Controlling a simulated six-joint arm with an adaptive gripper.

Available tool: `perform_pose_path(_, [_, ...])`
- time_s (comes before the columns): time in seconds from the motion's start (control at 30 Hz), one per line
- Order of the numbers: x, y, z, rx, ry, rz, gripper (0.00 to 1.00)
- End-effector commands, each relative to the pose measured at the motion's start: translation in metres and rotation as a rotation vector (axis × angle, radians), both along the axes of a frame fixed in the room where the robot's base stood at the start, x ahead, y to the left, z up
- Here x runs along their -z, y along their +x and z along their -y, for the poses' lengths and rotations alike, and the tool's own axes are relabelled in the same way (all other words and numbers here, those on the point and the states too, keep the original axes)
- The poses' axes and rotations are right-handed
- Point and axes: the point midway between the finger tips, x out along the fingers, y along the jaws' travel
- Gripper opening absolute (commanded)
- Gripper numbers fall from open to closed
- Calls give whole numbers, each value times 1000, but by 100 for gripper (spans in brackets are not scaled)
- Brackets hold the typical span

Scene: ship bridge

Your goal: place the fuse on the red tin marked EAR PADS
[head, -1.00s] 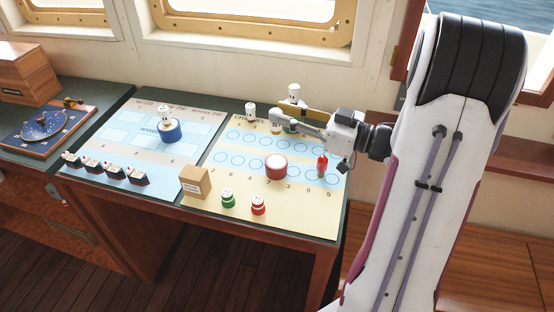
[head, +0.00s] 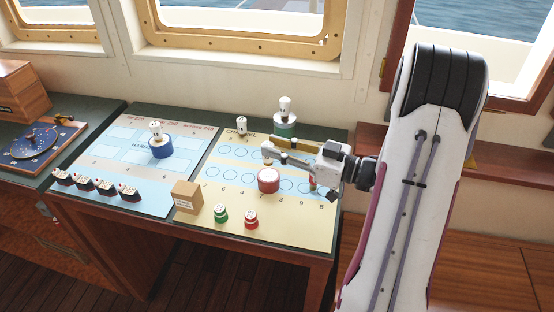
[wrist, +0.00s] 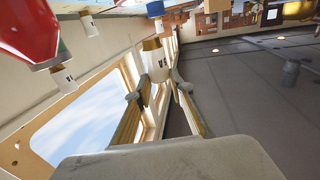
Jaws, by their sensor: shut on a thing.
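My gripper (head: 268,152) is shut on the fuse, a small white cylinder with a brass-coloured end. The fuse (wrist: 155,60) shows between the fingertips in the wrist view, with dark lettering on its side. In the head view the fuse (head: 267,146) is small and partly covered by the fingers. The red tin (head: 268,182), round with a pale top, stands on the chart just below the gripper in the picture. The fuse appears above the tin and apart from it. Its lettering is too small to read in the head view.
A white cylinder stands on a green tin (head: 285,129), another on a blue tin (head: 162,150); one more white cylinder (head: 241,125) stands behind. A cardboard box (head: 187,197), green pot (head: 220,213) and red pot (head: 250,219) stand in front. A red item (head: 313,185) is partly hidden by my gripper.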

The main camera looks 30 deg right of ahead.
Motion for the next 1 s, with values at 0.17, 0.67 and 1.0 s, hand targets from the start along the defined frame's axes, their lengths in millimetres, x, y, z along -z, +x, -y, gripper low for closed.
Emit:
perform_pose_path(0.17, [2, 0, 0, 0, 1, -1, 1])
perform_pose_path(0.67, [39, 0, 0, 0, 1, -1, 1])
perform_pose_path(1.0, [41, 0, 0, 0, -1, 1, 1])
